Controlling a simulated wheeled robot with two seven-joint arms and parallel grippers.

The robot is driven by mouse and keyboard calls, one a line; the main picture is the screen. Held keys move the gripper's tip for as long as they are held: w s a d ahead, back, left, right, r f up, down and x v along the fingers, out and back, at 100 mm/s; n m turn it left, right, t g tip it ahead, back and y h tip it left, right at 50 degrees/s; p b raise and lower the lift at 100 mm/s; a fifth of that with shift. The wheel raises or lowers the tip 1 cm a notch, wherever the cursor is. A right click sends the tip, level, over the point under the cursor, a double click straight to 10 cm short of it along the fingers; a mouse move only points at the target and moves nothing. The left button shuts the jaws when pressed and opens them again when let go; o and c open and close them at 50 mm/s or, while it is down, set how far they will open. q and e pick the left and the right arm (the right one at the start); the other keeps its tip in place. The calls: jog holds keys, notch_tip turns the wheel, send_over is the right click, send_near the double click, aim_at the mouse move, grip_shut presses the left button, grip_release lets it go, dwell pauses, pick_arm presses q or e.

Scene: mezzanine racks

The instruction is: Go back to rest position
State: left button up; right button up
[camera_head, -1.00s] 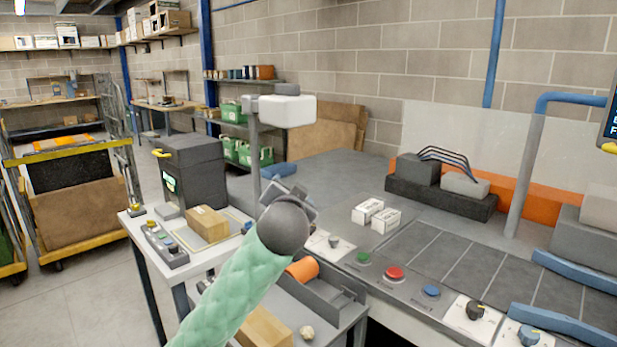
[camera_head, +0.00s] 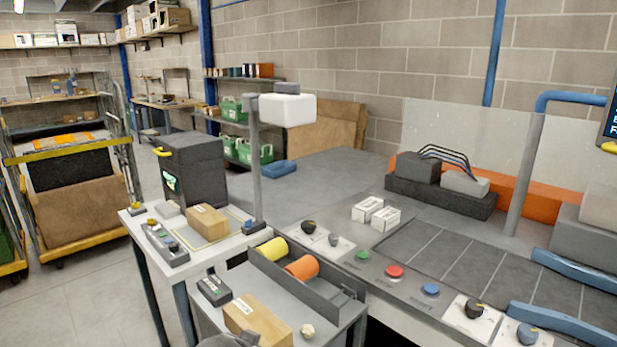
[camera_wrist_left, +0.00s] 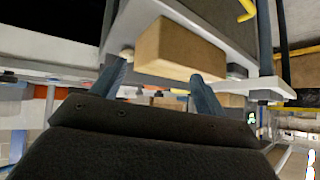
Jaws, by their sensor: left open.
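In the left wrist view my left gripper (camera_wrist_left: 160,85) is open, with its two blue-grey fingers spread apart. A brown cardboard box (camera_wrist_left: 180,48) shows beyond the fingertips, on a pale surface, and nothing is visibly held. In the head view only a dark grey piece, likely part of my left arm, shows at the bottom edge, in front of a cardboard box (camera_head: 257,318) on the low cart (camera_head: 330,330). The left fingers are hidden there. My right gripper is in neither view.
A grey tray (camera_head: 325,297) holds a yellow roll (camera_head: 272,251) and an orange roll (camera_head: 302,267). The white side table (camera_head: 205,256) carries another cardboard box (camera_head: 208,222). The control counter (camera_head: 400,275) with knobs and buttons lies right. Open floor (camera_head: 90,310) is at left.

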pick_arm(q)
jog(key=s+a+f+n+g, duration=0.1)
jog(key=s+f+g, duration=0.2)
jog(key=s+f, duration=0.8)
jog(key=s+a+f+n+g, duration=0.1)
jog(key=s+a+f+g, duration=0.1)
jog(key=s+f, duration=1)
jog(key=s+g, duration=0.1)
jog(key=s, duration=0.4)
jog(key=shift+s+f+g, duration=0.15)
jog(key=shift+g, duration=0.25)
